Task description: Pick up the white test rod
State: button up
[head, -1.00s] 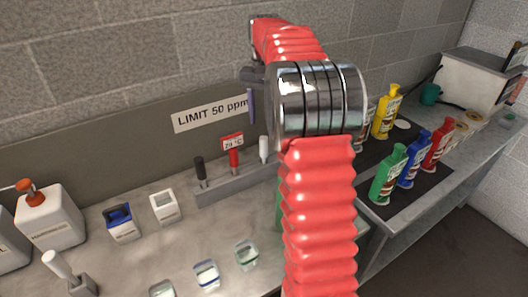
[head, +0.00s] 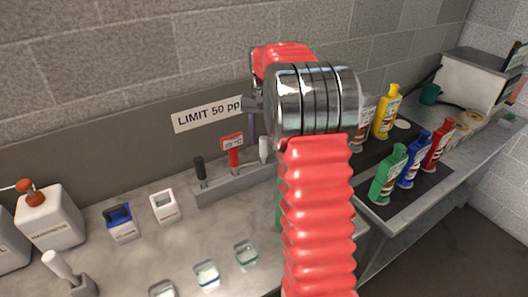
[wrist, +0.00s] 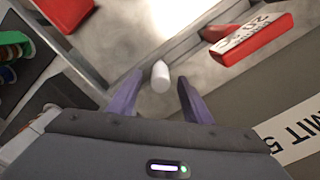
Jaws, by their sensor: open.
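The white test rod (head: 264,148) stands upright at the right end of a grey rack (head: 225,187) in the head view. In the wrist view its rounded white end (wrist: 160,77) shows between the purple fingertips. My gripper (wrist: 159,92) is open, with one finger on each side of the rod and a visible gap to both. In the head view only part of my gripper (head: 252,125) shows, just above and left of the rod; my arm hides the rest and the rack's right end.
A red rod (head: 234,161) with a small red-and-white sign (head: 232,142) and a black rod (head: 200,169) share the rack. The wall sign (head: 208,113) is close behind. Coloured bottles (head: 388,174) stand to the right; small glass dishes (head: 207,273) lie in front.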

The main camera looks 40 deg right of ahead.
aim_at(263, 148)
jog(key=shift+f, duration=2.35)
jog(key=shift+c, duration=0.4)
grip_shut()
